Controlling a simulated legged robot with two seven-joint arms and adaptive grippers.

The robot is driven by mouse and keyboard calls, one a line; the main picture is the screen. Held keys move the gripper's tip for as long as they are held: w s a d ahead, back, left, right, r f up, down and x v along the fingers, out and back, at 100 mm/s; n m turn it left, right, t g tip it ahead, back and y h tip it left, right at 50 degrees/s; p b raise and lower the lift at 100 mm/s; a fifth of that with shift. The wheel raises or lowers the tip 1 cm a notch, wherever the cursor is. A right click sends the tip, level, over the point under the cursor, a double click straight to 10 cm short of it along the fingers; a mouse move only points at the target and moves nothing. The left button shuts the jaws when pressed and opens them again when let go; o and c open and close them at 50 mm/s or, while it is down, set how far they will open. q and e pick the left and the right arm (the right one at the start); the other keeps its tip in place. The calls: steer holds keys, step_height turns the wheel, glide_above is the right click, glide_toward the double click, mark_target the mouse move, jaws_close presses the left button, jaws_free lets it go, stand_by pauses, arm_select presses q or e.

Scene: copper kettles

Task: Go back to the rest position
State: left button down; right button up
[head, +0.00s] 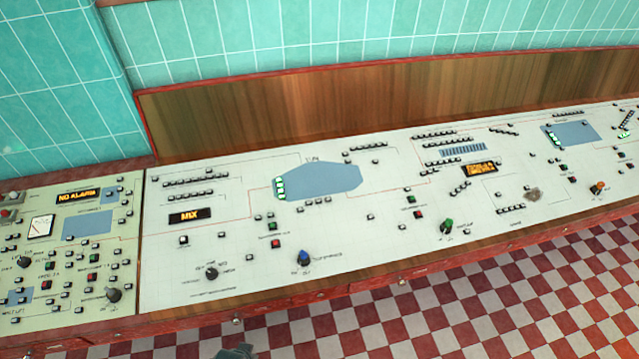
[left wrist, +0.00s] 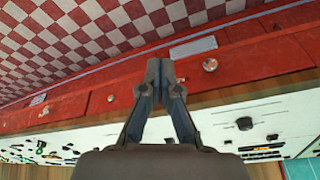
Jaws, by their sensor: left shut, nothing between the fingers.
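My left gripper (left wrist: 160,75) shows in the left wrist view, with its two fingers meeting at the tips. It is shut and empty, in front of the red face of the console, which appears upside down there. At the bottom edge of the head view, a small dark grey part (head: 236,352) shows over the floor; I cannot tell which part of me it is. My right gripper is in neither view. The control console (head: 340,240) has a white top with knobs, buttons and lit displays.
The console's red front edge (head: 330,291) has round knobs and runs along the checkered floor (head: 450,320). A greenish panel (head: 70,290) adjoins at left. A wooden backboard (head: 350,105) and teal tiled wall (head: 230,35) stand behind. The visible floor is clear at lower right.

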arm_select(q)
steer(key=s+f+g+b, duration=0.1)
steer(key=s+f, duration=0.2)
steer(key=f, duration=0.8)
steer(key=s+f+b, duration=0.2)
steer(key=s+f, duration=0.1)
steer(key=f, duration=0.9)
steer(key=s+f+g+b, duration=0.1)
steer(key=s+f, duration=0.2)
steer(key=f, duration=0.8)
steer(key=s+a+f+b, duration=0.1)
steer(key=s+a+f, duration=0.2)
steer(key=s+f, duration=0.5)
steer(key=s, duration=0.3)
steer(key=shift+s+f+b, duration=0.15)
steer(key=shift+s+b, duration=0.15)
steer(key=c, duration=1.9)
jaws_free()
